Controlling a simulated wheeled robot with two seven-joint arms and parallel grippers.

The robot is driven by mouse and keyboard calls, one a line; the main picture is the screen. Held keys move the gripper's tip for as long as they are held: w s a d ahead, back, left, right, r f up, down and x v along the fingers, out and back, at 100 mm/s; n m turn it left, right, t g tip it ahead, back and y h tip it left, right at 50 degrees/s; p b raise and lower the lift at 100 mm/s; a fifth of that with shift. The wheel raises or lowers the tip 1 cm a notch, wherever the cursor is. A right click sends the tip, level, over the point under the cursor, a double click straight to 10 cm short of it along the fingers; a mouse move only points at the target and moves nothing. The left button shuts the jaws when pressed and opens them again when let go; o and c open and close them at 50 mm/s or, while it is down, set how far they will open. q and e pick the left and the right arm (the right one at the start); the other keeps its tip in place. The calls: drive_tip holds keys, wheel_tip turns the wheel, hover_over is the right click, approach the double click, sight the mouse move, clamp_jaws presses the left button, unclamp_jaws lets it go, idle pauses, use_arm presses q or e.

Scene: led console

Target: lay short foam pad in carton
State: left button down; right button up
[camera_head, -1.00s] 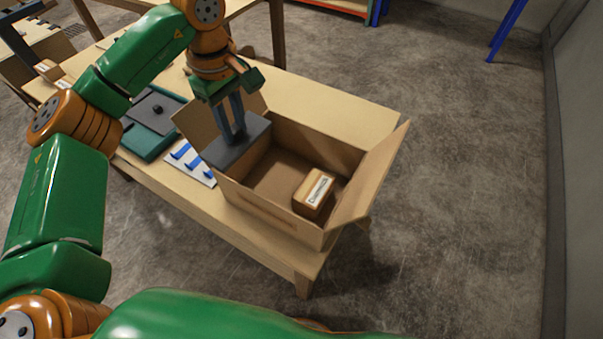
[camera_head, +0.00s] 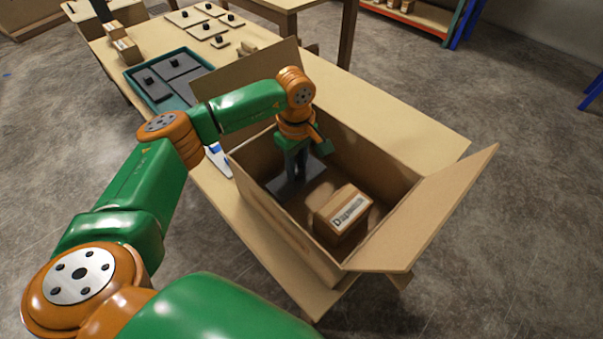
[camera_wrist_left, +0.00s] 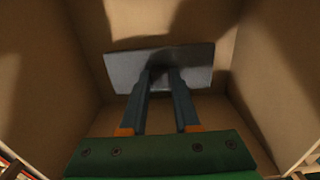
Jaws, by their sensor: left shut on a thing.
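The open cardboard carton (camera_head: 270,218) stands on the table with its flaps spread. My left gripper (camera_head: 294,176) reaches down into its left part and is shut on the grey foam pad (camera_head: 283,188). The pad lies flat and low in the carton, close to the floor; I cannot tell if it touches. In the left wrist view the pad (camera_wrist_left: 122,70) shows between carton walls, with the fingers (camera_wrist_left: 162,76) gripping it at its middle. A labelled brown box (camera_head: 343,213) sits in the carton to the right of the pad. My right gripper is not in view.
A teal tray (camera_head: 137,82) with dark knobbed pads stands behind the carton at the left. Several knobbed plates (camera_head: 203,28) and small boxes (camera_head: 126,50) lie further back. The carton's right flap (camera_head: 430,215) leans outward past the table edge.

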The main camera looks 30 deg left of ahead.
sight(297, 170)
use_arm(q)
drive_tip(key=shift+f, duration=1.1)
drive_tip(key=c, duration=0.6)
unclamp_jaws()
drive_tip(key=shift+c, duration=0.2)
wheel_tip(297, 170, up, 12)
drive_tip(key=b, duration=0.1)
drive_tip(key=shift+r, duration=0.2)
drive_tip(key=shift+r, duration=0.1)
